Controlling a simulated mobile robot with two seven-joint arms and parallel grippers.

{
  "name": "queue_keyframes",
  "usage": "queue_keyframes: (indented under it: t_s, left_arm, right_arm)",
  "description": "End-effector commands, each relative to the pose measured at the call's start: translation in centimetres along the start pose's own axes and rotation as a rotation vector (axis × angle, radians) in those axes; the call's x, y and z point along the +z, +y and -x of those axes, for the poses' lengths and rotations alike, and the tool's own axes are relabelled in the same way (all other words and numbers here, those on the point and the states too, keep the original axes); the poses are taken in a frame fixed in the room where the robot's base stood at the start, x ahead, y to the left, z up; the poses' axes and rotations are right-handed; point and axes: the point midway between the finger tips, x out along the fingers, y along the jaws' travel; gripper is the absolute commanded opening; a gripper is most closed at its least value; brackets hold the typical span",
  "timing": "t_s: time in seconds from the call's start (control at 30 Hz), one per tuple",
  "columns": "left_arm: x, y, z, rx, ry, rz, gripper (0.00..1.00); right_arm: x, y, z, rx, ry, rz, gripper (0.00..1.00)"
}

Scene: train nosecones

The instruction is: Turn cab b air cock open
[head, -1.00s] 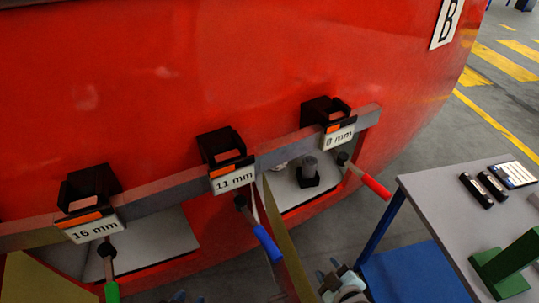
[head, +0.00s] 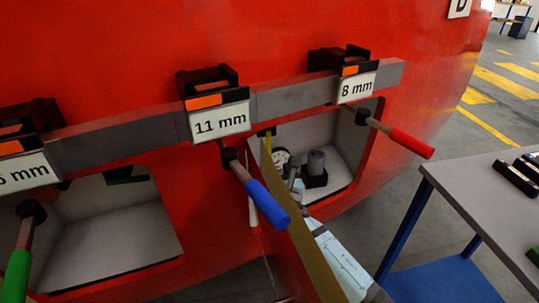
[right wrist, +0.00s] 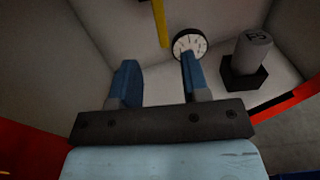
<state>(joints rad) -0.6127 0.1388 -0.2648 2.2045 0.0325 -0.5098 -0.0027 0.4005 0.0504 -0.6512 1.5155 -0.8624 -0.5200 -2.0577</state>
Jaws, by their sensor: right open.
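The red nosecone (head: 110,60) has an open right-hand compartment (head: 345,160) under the 8 mm label. My right gripper (right wrist: 158,82) reaches into this compartment, open, with nothing between its two blue fingers. In the head view, the gripper (head: 297,185) is partly hidden by an olive-yellow door panel (head: 300,235). A narrow yellow bar (right wrist: 160,22) hangs from above, ahead of the fingers; I cannot tell for certain whether it is the air cock's handle. A round white gauge (right wrist: 184,43) is behind the right finger. My left gripper is out of view.
A grey cylinder on a black base (right wrist: 252,50) stands right of the gauge. Blue (head: 265,203), red (head: 405,142) and green (head: 17,275) handled tools hang below the rail (head: 290,98). A table (head: 480,200) stands at the right.

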Motion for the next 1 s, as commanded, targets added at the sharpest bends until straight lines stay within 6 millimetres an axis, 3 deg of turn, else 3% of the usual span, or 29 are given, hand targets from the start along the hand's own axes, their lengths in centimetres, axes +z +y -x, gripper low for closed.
queue_keyframes:
  t_s: [0.5,0.7,1.0]
  left_arm:
    - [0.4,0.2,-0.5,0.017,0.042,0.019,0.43]
    - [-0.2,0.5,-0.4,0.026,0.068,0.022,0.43]
    - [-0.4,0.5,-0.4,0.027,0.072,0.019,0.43]
  right_arm:
    - [-0.2,0.0,-9.4,-0.001,0.001,-0.007,0.43]
    - [-0.1,0.0,-10.9,0.0,0.001,-0.006,0.43]
    - [0.0,0.0,-11.1,0.0,0.002,-0.007,0.43]
